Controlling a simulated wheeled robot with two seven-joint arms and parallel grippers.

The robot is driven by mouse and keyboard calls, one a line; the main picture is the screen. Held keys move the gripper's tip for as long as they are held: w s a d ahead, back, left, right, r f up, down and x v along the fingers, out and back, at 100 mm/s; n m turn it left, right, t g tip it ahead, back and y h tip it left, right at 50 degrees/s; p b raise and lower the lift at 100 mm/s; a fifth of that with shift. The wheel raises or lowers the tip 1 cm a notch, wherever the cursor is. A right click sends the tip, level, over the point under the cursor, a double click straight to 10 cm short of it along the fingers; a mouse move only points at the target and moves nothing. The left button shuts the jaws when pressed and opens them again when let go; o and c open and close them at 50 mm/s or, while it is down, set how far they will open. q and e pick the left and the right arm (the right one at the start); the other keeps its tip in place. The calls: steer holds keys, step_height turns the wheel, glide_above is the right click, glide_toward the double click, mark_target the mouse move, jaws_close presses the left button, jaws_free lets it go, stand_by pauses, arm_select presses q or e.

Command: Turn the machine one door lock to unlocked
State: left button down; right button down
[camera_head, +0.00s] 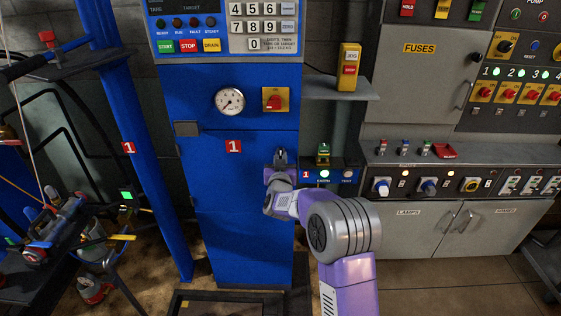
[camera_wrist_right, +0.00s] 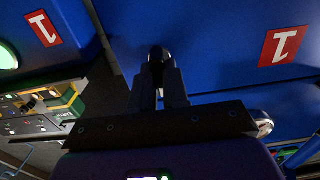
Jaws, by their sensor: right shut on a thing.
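Machine one is the tall blue cabinet (camera_head: 225,215), marked with a red label 1 (camera_head: 233,146) on its door. My right gripper (camera_head: 280,157) is at the right edge of that door, below the label's height. In the right wrist view my right gripper (camera_wrist_right: 158,78) is shut on the small dark, rounded door lock (camera_wrist_right: 158,52), close against the blue panel. The fingers cover much of the lock, so its turned position cannot be read. My left gripper is not in view.
Above the door are a gauge (camera_head: 229,101) and a red rotary switch on a yellow plate (camera_head: 275,99). Right of my gripper is a small panel with a green light (camera_head: 324,173). A yellow control box (camera_head: 348,67) stands on a shelf. A cluttered cart (camera_head: 60,225) is at left.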

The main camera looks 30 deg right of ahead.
steer(key=shift+r, duration=0.25)
steer(key=c, duration=1.1)
jaws_free()
steer(key=shift+f, duration=0.15)
steer(key=p+v, duration=0.1)
steer(key=v, duration=0.6)
steer(key=shift+s+a, duration=0.1)
steer(key=shift+s, duration=0.1)
steer(key=shift+f, duration=0.1)
